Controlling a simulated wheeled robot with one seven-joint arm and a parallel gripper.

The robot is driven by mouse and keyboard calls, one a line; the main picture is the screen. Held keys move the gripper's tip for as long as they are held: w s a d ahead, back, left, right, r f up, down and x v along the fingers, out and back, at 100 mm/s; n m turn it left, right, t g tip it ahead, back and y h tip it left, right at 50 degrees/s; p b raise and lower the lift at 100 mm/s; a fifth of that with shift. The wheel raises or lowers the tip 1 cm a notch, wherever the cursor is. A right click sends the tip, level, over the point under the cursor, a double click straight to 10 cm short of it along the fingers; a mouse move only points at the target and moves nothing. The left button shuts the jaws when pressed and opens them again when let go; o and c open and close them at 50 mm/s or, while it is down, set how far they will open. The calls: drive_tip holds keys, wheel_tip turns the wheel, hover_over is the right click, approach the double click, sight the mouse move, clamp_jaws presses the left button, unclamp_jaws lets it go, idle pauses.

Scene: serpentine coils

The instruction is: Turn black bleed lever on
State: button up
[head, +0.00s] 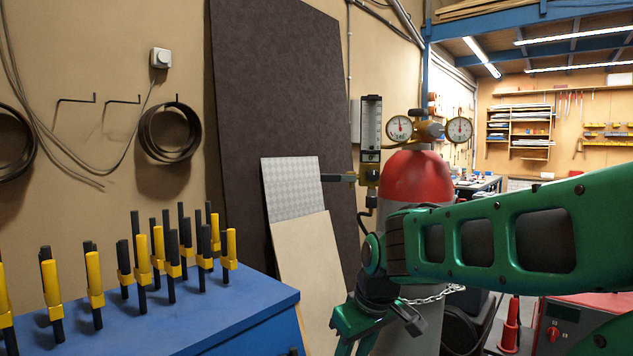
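The black bleed lever (337,178) sticks out to the left, roughly level, from a small brass valve (368,174). The valve sits under an upright flow gauge (371,125), beside the red-topped gas cylinder (416,178). My green gripper (354,347) is low in the head view, below the lever and well apart from it, pointing down. Its fingertips run off the bottom edge, so its opening cannot be judged. My forearm crosses in front of the cylinder from the right.
Two round dials (399,128) sit on the cylinder's brass regulator (430,130). A chain (435,295) crosses the cylinder low down. A blue bench (215,325) with several yellow-and-black clamps stands at left. Boards (283,90) lean on the wall behind. A red machine (565,325) stands at right.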

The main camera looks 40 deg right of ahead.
drive_tip(key=w+d+r+n+t+h, duration=0.1)
drive_tip(key=w+d+r+n+t, duration=0.35)
drive_tip(key=w+r, duration=0.3)
drive_tip(key=n+t+h, duration=0.3)
drive_tip(key=n+t, duration=0.6)
drive_tip(key=n, duration=0.3)
approach(322, 177)
drive_tip(key=d, duration=0.1)
drive_tip(key=w+d, duration=0.2)
drive_tip(key=shift+w+f, duration=0.1)
drive_tip(key=shift+f, duration=0.15)
drive_tip(key=shift+w+r, duration=0.1)
drive_tip(key=shift+w, duration=0.2)
drive_tip(key=x, duration=1)
drive_tip(key=shift+w+a, duration=0.1)
clamp_jaws()
